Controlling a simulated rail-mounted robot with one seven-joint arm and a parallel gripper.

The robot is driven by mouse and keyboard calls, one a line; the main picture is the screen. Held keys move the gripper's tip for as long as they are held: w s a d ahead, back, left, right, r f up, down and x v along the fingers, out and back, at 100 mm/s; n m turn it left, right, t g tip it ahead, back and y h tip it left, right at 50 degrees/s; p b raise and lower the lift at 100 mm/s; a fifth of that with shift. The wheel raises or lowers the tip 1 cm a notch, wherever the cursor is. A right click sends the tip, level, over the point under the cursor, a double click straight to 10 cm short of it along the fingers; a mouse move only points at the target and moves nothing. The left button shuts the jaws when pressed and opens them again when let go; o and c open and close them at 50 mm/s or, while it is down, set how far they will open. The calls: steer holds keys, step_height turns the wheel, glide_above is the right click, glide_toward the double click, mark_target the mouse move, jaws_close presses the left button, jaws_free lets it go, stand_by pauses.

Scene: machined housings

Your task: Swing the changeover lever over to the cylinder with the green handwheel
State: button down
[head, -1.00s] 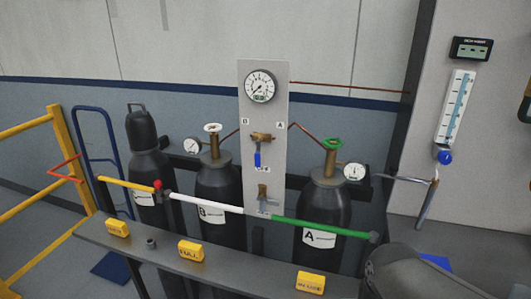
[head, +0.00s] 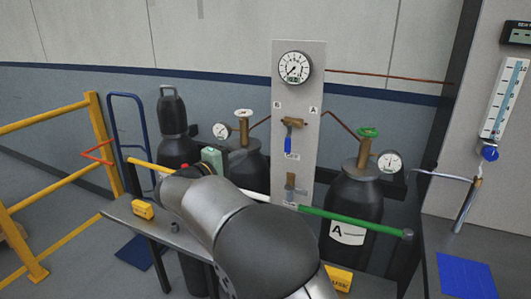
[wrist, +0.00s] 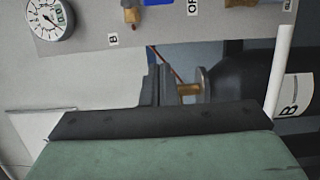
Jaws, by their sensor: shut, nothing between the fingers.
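The changeover lever has a blue handle (head: 288,145) hanging straight down toward the OFF label from a brass valve (head: 293,122) on the grey panel (head: 313,80). Part of the blue handle (wrist: 158,2) shows at the top edge of the wrist view. The green handwheel (head: 369,133) tops cylinder A (head: 355,190), right of the panel. Cylinder B with a cream handwheel (head: 243,113) stands left of it. My gripper (wrist: 155,78) is shut and empty in the wrist view, below the panel edge and apart from the lever. In the head view my arm hides its fingers.
A rail with yellow, white and green (head: 355,222) sections runs in front of the cylinders, above a grey bench (head: 125,210). A yellow barrier (head: 105,150) is at left. A pressure gauge (head: 295,67) sits above the lever.

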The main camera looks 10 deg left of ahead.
steer(key=w+d+p, duration=0.3)
steer(key=w+d, duration=0.4)
steer(key=d, duration=0.1)
steer(key=shift+w+d+p, duration=0.3)
steer(key=shift+w+p, duration=0.05)
steer(key=shift+w, duration=0.05)
